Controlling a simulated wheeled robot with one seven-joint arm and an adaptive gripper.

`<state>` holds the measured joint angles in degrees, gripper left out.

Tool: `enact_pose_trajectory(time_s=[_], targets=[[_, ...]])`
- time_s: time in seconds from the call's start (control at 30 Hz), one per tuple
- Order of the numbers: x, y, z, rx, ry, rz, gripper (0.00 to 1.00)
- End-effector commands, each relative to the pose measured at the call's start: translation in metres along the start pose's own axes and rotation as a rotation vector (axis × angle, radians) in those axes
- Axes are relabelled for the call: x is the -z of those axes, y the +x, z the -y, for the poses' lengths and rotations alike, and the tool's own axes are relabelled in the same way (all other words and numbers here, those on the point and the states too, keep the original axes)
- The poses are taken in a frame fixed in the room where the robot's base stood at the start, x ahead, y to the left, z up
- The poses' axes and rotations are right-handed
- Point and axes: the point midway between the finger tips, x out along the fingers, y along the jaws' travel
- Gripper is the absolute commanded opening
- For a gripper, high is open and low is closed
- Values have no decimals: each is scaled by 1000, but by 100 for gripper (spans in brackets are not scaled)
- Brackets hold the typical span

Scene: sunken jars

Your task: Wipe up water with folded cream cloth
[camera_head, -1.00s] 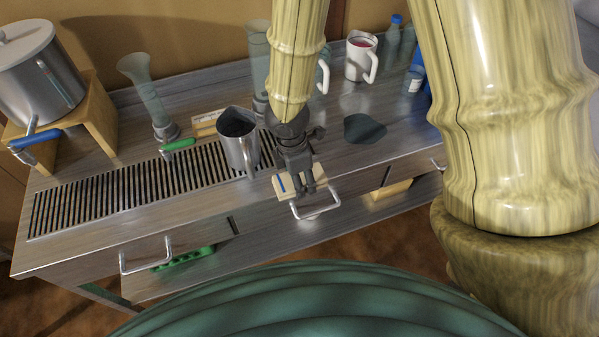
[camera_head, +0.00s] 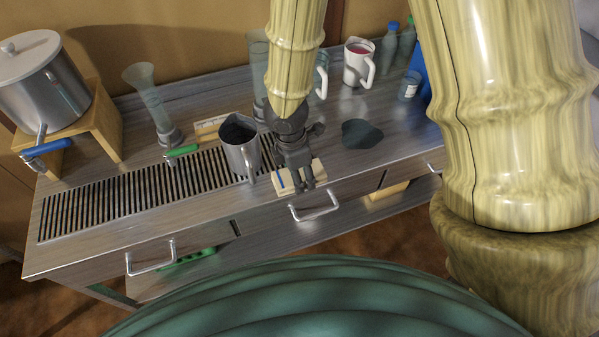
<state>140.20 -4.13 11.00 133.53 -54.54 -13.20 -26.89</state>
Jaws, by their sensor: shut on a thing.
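The folded cream cloth (camera_head: 318,173), with a blue stripe near its left end, is between the fingers of my gripper (camera_head: 303,187). The gripper points down and is shut on the cloth, hiding its middle. The cloth is at the front edge of the metal counter, left of and nearer than the water; whether it touches the counter is unclear. The water (camera_head: 362,134) is a dark, irregular puddle on the bare counter, apart from the cloth.
A metal pitcher (camera_head: 240,157) with dark contents stands just left of my gripper, by the slotted drain grate (camera_head: 120,191). A white mug (camera_head: 355,68), bottles and a small jar (camera_head: 409,87) stand behind the puddle. A drawer handle (camera_head: 315,208) juts out below the cloth.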

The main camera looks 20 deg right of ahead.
Motion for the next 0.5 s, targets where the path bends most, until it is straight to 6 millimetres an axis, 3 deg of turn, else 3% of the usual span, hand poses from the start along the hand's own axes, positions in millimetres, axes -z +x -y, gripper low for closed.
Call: enact_pose_trajectory(time_s=[0.17,0.5], targets=[[-2,-18,0,0,-1,0,39],[-2,-16,0,0,0,0,39]])
